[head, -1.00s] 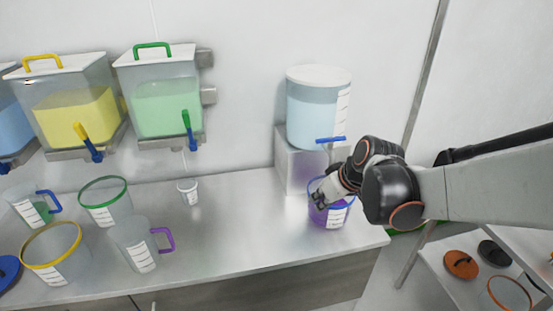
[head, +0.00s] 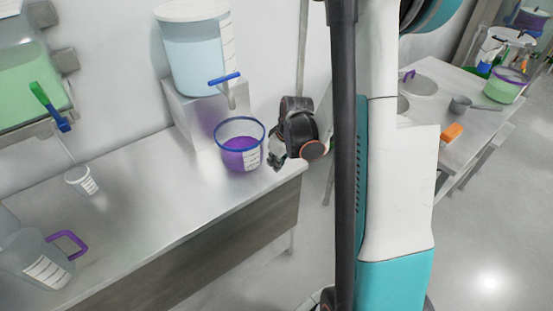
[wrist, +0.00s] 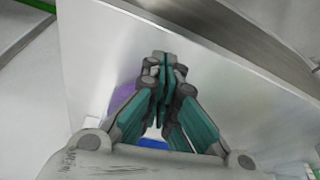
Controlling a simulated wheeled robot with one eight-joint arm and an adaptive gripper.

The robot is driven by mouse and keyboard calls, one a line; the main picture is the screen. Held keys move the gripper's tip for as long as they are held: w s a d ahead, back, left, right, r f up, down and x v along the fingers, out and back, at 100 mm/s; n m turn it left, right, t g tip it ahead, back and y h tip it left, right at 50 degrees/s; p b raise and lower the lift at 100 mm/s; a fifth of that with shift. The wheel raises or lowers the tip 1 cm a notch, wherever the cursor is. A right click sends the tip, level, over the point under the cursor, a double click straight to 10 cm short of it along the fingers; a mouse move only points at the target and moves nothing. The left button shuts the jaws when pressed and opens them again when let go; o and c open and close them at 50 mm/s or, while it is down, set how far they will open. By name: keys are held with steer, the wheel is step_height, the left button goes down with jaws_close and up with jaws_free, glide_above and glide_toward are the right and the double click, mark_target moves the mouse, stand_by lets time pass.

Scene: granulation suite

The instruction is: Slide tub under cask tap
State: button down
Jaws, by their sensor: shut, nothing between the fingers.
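The tub (head: 242,153) is clear with a blue rim and purple contents, and stands upright on the steel bench near its right end. The cask (head: 196,55), holding pale blue liquid, sits on a raised block behind it. Its tap (head: 226,82) has a blue handle; the spout ends just above the tub's back rim in the picture. I cannot tell whether it is centred over the opening. My gripper (head: 275,158) is just right of the tub, at the bench's edge. In the wrist view its fingers (wrist: 165,72) are shut and empty, with a purple patch partly hidden behind them.
A small white cup (head: 82,181) and a jug with a purple handle (head: 45,260) stand on the bench to the left. The bench between them and the tub is clear. Another table (head: 470,125) stands at the right, beyond my arm.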

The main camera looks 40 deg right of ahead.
steer(key=b+x, duration=0.1)
steer(key=x, duration=0.3)
steer(key=shift+s, duration=0.1)
steer(key=w, duration=0.1)
steer(key=w+b, duration=0.1)
steer(key=w, duration=0.1)
steer(key=shift+a+f, duration=0.2)
steer(key=shift+a, duration=0.15)
steer(key=shift+w+a+r, duration=0.1)
steer(key=shift+w, duration=0.45)
steer(key=shift+w+a, duration=0.2)
steer(key=shift+w, duration=0.7)
steer(key=shift+s, duration=0.1)
